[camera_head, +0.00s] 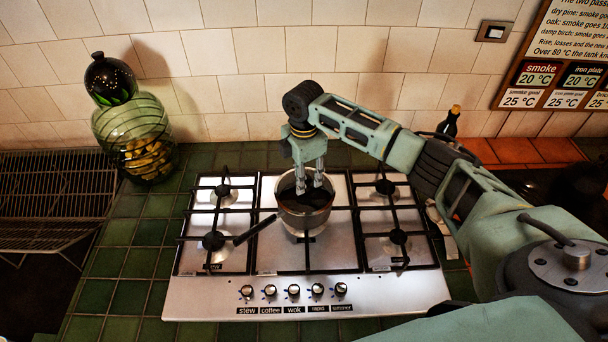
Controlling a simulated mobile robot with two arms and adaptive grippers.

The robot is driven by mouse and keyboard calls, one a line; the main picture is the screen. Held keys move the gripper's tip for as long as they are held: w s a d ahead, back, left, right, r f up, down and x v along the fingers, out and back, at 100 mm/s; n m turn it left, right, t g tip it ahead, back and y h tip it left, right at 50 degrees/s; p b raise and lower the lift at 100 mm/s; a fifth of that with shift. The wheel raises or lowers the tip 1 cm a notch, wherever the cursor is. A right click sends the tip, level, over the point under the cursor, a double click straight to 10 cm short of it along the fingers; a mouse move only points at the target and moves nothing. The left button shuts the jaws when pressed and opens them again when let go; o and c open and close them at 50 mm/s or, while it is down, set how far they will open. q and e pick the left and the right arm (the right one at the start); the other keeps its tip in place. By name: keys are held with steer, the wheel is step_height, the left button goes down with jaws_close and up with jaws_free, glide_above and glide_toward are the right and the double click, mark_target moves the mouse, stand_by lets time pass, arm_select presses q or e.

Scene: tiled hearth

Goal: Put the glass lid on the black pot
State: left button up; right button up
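A pan (304,219) with a dark inside, a shiny brownish-grey wall and a long black handle (255,229) pointing to the lower left stands on the middle burner of the stove. My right gripper (309,185) points straight down over the pan, its two fingers a little apart and their tips at or just inside the rim. Something dark lies at the fingertips. I cannot tell whether it is a lid knob, or whether the fingers grip it. No glass lid can be made out clearly. My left gripper is not in view.
The steel stove (300,290) has black grates and several front knobs. A green glass jar (135,140) with a dark round vase (109,79) above it stands at the left, by a wire rack (55,195). A dark bottle (449,123) stands behind my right arm.

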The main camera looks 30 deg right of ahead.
steer(key=shift+o, duration=0.7)
steer(key=shift+r, duration=0.1)
step_height(320, 180, up, 12)
steer(key=shift+f, duration=0.2)
stand_by(0.8)
